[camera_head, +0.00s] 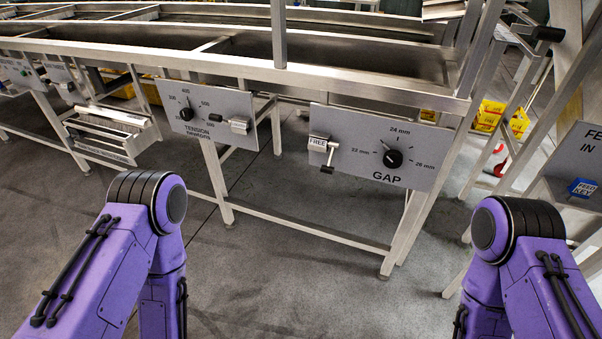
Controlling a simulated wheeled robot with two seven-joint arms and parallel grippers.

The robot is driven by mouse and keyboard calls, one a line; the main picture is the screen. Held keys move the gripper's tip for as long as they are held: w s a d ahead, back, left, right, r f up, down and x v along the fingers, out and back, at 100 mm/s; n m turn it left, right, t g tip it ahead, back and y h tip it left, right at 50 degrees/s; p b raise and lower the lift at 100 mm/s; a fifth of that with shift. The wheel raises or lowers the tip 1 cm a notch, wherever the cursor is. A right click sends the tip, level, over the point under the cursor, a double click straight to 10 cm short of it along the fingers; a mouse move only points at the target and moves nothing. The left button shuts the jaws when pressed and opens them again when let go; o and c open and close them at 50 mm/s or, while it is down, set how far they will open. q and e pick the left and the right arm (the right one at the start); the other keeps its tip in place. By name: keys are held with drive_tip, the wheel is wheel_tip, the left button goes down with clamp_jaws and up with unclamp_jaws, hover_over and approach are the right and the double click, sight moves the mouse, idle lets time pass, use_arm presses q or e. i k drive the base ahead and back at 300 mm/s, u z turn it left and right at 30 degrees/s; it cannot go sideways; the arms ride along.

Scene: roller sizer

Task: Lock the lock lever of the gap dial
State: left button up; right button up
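The gap panel (372,147) is a grey plate marked GAP, fixed to the front of the sizer frame. Its round black gap dial (393,158) sits among the marks 22 mm, 24 mm and 26 mm, with its pointer toward the upper left, between 22 and 24 mm. The lock lever (328,158) is left of the dial, beside a small label reading FREE (317,142). The lever hangs downward with a black tip. Both my purple arms show at the bottom, well short of the panel. Neither gripper is in view.
A tension panel (208,115) with its own dial and lever is to the left. Steel legs and a low crossbar (310,228) stand under the frame. A feed panel (571,178) with a blue tag is at the right. The floor before the gap panel is clear.

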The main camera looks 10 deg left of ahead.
sight(327, 169)
drive_tip(key=k, duration=1.3)
drive_tip(key=u, duration=0.85)
drive_tip(key=i, duration=1.5)
drive_tip(key=z, duration=0.3)
